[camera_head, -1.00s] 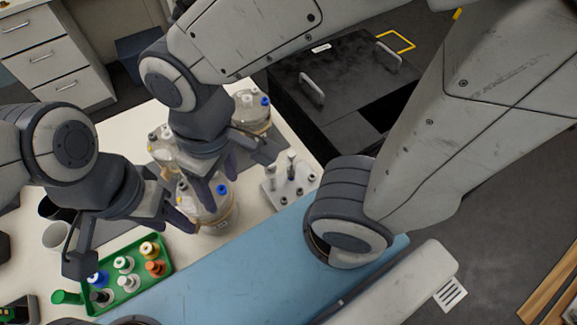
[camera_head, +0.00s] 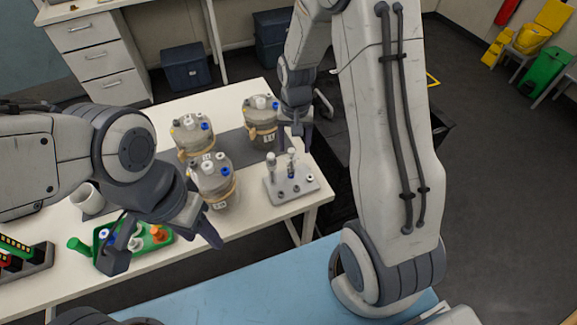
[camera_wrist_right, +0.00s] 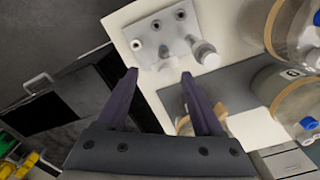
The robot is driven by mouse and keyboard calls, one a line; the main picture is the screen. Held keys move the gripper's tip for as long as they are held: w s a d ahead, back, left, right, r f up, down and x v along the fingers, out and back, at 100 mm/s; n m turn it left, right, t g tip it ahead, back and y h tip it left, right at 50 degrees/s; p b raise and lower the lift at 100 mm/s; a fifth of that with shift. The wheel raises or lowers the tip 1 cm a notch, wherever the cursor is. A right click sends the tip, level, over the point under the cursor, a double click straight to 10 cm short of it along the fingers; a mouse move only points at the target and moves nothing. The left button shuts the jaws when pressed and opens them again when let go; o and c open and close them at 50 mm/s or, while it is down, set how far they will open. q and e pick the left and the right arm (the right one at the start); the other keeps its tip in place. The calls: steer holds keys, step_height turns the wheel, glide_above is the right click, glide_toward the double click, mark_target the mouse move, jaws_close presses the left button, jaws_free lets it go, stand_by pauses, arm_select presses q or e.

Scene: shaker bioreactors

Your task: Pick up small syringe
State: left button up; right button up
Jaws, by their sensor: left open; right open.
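A grey rack (camera_head: 303,187) stands on the white table, with two upright syringe-like pieces in its back part. The one at the right (camera_head: 291,165) looks slimmer than the one at the left (camera_head: 271,167). I cannot tell surely which is the small syringe. The rack also shows in the right wrist view (camera_wrist_right: 147,42), with a larger piece (camera_wrist_right: 205,54) and a smaller one (camera_wrist_right: 166,56) beyond the fingertips. My right gripper (camera_head: 295,145) is open and empty, above and behind the rack. My left gripper (camera_head: 163,250) is open near the green tray, apart from the syringes.
Several lidded bioreactor vessels (camera_head: 213,183) stand left of the rack. The green tray (camera_head: 166,241) holds capped bottles, partly hidden by my left gripper. A white cup (camera_head: 88,198) is behind it. A blue surface (camera_head: 255,285) lies in front.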

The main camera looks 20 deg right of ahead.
mark_target(292, 150)
steer(key=shift+a+f, duration=0.25)
steer(key=shift+f, duration=0.1)
steer(key=shift+w+f+p, duration=0.1)
steer(key=shift+f+p, duration=0.3)
steer(key=shift+f, duration=0.2)
steer(key=f, duration=0.1)
steer(key=f+p, duration=0.1)
steer(key=f, duration=0.1)
steer(key=shift+w+a+f, duration=0.1)
steer(key=shift+w+a, duration=0.05)
steer(key=shift+w, duration=0.05)
steer(key=shift+f, duration=0.45)
steer(key=c, duration=1.1)
steer(key=shift+o, duration=0.2)
